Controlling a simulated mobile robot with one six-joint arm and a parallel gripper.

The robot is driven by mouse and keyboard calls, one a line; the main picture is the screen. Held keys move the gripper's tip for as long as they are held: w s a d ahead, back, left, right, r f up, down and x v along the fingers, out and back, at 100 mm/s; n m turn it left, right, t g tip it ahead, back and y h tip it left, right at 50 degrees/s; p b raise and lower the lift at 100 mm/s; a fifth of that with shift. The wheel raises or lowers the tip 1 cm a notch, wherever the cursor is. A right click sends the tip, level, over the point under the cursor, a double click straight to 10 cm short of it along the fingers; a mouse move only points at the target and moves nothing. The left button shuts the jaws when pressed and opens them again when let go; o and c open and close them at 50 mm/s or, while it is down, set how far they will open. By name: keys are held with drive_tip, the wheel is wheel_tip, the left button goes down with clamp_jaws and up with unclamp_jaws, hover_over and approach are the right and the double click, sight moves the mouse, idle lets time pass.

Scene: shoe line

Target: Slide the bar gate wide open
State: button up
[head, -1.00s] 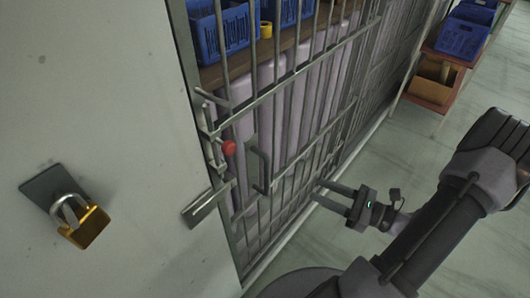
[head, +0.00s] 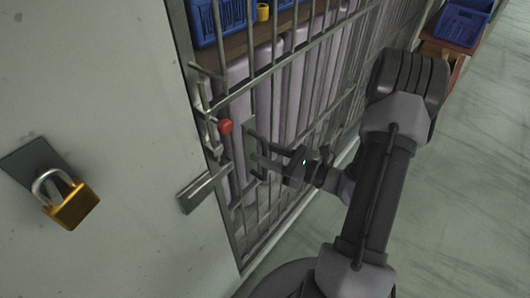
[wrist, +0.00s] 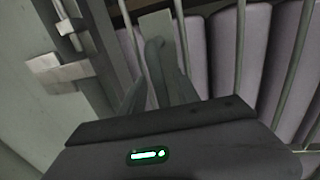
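The bar gate (head: 300,100) of grey metal bars stands across the shelves in the head view, its left edge at the pale wall panel. Its dark pull handle (head: 249,140) is on the gate near that edge; the handle plate also shows in the wrist view (wrist: 156,24). My gripper (head: 254,147) is at the handle, its two fingers apart, one above the other in the head view. In the wrist view the handle lies between the fingers, partly hidden by them; contact cannot be told. A latch with a red knob (head: 225,126) is left of the handle.
A brass padlock (head: 70,207) hangs on the pale panel (head: 110,120) at left. A metal bracket (head: 205,188) sits at the panel edge below the latch. Blue crates (head: 222,20) stand behind the bars. The floor (head: 460,190) at right is clear.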

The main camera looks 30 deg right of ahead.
clamp_jaws()
idle(1.3)
